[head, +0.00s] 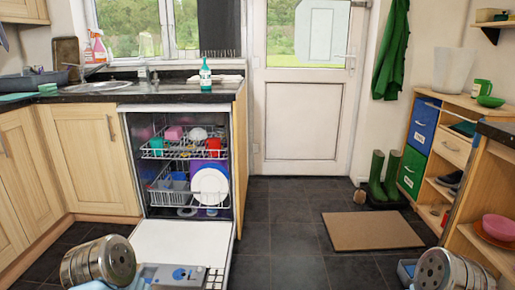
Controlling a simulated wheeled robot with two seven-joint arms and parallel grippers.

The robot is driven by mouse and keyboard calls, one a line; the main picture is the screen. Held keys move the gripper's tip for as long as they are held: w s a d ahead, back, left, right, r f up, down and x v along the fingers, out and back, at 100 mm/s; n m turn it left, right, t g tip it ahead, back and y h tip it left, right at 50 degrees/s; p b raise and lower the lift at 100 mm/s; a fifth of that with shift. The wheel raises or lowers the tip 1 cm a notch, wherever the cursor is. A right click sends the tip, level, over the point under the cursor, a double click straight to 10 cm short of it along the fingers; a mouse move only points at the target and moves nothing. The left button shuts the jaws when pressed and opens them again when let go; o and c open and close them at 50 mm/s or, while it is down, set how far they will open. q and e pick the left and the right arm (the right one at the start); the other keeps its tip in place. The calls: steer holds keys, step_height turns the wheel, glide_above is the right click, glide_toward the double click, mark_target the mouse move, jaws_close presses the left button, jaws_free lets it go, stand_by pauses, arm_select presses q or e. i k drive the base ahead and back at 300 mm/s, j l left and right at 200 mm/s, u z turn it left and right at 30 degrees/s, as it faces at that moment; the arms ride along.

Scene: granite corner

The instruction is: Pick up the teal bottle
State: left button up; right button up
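The teal bottle (205,75) stands upright on the dark countertop (150,93), to the right of the sink, near the counter's right end. It has a white label and a pale cap. Nothing is touching it from my side. Parts of my two arms show at the bottom left and bottom right edges, far below and in front of the bottle. The fingers of my left and right grippers do not show.
The open dishwasher (185,165) holds dishes, and its lowered door (180,242) juts out below the bottle. A sink (97,87) and spray bottles (98,48) are left. A doormat (371,231), green boots (385,178) and shelving (450,150) are right. The middle floor is clear.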

mark_target(205, 72)
steer(key=i+l+u, duration=0.15)
steer(key=i+l, duration=0.15)
steer(key=i+l+u, duration=0.3)
steer(key=i+l, duration=0.2)
steer(key=l, duration=0.2)
steer(key=i+l+u, duration=0.15)
steer(key=l, duration=0.25)
steer(key=i+l+u, duration=0.15)
steer(key=i+l, duration=0.15)
steer(key=l, duration=0.15)
steer(key=i+l+u, duration=0.25)
steer(key=i+l, duration=0.25)
steer(key=i+l+u, duration=0.25)
steer(key=i+l, duration=0.2)
steer(key=l, duration=0.2)
steer(key=i+l+u, duration=0.15)
steer(key=l, duration=0.2)
steer(key=i+l+u, duration=0.1)
steer(key=i+l, duration=0.15)
steer(key=i+l+u, duration=0.15)
steer(key=l, duration=0.35)
steer(key=i+l+u, duration=0.15)
steer(key=l, duration=0.25)
